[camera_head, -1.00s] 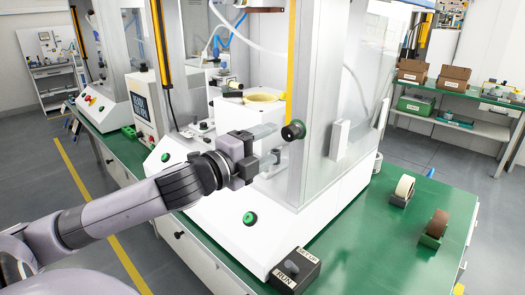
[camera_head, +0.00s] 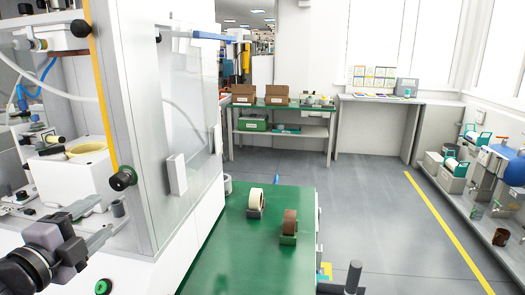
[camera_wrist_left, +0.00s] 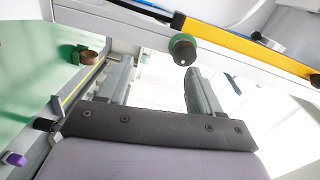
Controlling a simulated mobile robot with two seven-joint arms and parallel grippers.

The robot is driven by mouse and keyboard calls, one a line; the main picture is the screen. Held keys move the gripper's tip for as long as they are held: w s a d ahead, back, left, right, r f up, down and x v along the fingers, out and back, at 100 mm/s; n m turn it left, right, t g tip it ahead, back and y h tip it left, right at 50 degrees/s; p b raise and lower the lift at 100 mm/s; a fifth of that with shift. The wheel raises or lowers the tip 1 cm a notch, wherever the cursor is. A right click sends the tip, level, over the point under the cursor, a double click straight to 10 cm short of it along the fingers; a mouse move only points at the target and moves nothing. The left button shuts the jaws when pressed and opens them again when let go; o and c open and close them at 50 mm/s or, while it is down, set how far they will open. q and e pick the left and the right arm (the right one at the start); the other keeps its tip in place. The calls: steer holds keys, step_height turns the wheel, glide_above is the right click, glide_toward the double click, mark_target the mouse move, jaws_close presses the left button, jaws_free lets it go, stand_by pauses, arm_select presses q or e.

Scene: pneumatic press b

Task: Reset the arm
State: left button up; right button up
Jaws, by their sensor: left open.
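My left gripper (camera_head: 92,222) is at the lower left of the head view, in front of the white press (camera_head: 190,150). Its two grey fingers are apart and nothing is between them. In the left wrist view the left gripper (camera_wrist_left: 160,85) also shows open and empty, with a black and green knob (camera_wrist_left: 183,50) just beyond the fingertips. The same knob sits on the press frame in the head view (camera_head: 122,178), above and right of the fingers. My right gripper is not in view.
A shelf table with cardboard boxes (camera_head: 245,94) stands behind. Open grey floor (camera_head: 370,210) lies to the right, beside a cluttered side counter (camera_head: 480,200).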

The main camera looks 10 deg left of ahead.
arm_select(q)
steer(key=s+d+f+n+g, duration=0.2)
steer(key=s+f+n, duration=0.15)
steer(key=f, duration=0.65)
steer(key=s+d+f+n+g, duration=0.1)
steer(key=s+d+f+n, duration=0.25)
steer(key=f, duration=0.55)
steer(key=s+d+f+n+g, duration=0.2)
steer(key=s+f+n, duration=0.15)
steer(key=f, duration=0.65)
steer(key=s+d+f+n+g+h, duration=0.1)
steer(key=s+d+f+n+g, duration=0.1)
steer(key=s+d+f+n, duration=0.2)
steer(key=s+d+f, duration=0.3)
steer(key=shift+s+d+f+n, duration=0.15)
steer(key=shift+f+n, duration=0.05)
steer(key=shift+n, duration=0.15)
